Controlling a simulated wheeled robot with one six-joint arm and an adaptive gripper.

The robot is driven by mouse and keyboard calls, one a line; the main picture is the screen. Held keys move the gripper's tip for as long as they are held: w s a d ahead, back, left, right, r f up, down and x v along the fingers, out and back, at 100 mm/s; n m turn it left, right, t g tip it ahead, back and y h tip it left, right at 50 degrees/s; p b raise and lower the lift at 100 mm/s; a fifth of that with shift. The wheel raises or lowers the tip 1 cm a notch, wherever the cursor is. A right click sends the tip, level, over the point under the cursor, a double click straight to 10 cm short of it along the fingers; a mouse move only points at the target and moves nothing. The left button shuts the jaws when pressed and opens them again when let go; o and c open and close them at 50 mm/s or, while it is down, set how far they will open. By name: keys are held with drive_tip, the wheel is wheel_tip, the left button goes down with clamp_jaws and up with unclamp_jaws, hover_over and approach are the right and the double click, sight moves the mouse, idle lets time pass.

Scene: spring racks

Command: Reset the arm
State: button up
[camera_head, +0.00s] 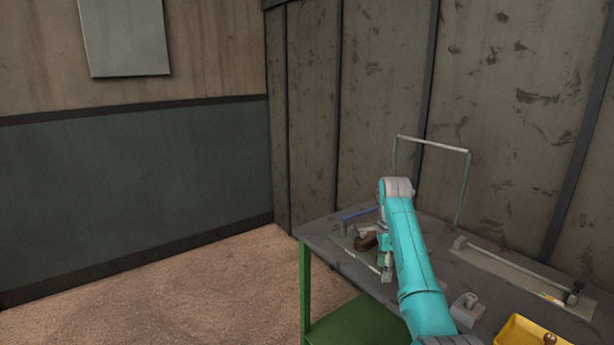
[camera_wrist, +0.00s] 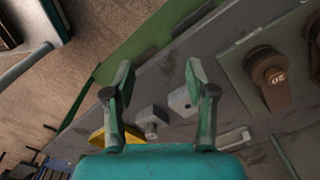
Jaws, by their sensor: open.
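My teal arm reaches over a grey workbench (camera_head: 440,228). My gripper (camera_head: 386,274) is at its far end, near the bench's left side. In the wrist view, the two fingers of my gripper (camera_wrist: 158,78) stand wide apart with nothing held between them. A brown part (camera_head: 366,241) sits on a grey plate close beside my gripper. It shows in the wrist view as a brown piece marked 20 (camera_wrist: 272,78), to the right of the fingers. Part of the bench is hidden behind my arm.
A yellow bin (camera_head: 514,333) stands at the bench's lower right. A small grey block with a round stub (camera_head: 467,306) is near it. A long plate with a rod (camera_head: 520,268) lies at the right. A thin upright frame (camera_head: 467,180) rises at the back edge. Floor is clear on the left.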

drive_tip(key=s+f+n+t, duration=0.2)
drive_tip(key=s+f, duration=0.2)
drive_tip(key=f, duration=1)
drive_tip(key=s+f+n+t, duration=0.15)
drive_tip(key=s+f, duration=0.25)
drive_tip(key=f, duration=1)
drive_tip(key=s+a+f+n+t, duration=0.1)
drive_tip(key=s+f+n+t, duration=0.15)
drive_tip(key=s+f, duration=0.55)
drive_tip(key=s+a+f+n+t, duration=0.1)
drive_tip(key=s+f+n, duration=0.3)
drive_tip(key=s, duration=0.7)
drive_tip(key=s+r+n+t, duration=0.2)
drive_tip(key=s, duration=1)
drive_tip(key=s+r+n+t, duration=0.1)
drive_tip(key=s+r+t, duration=0.1)
drive_tip(key=s, duration=1)
drive_tip(key=s+r+n+t, duration=0.2)
drive_tip(key=s+r, duration=0.6)
drive_tip(key=r, duration=0.4)
drive_tip(key=s+r+n+t, duration=0.1)
drive_tip(key=s+r+n, duration=0.2)
drive_tip(key=s+r, duration=0.6)
wheel_tip(320, 180, up, 3)
drive_tip(key=shift+a+r+t, duration=0.1)
drive_tip(key=shift+a+t, duration=0.25)
drive_tip(key=shift+t, duration=0.05)
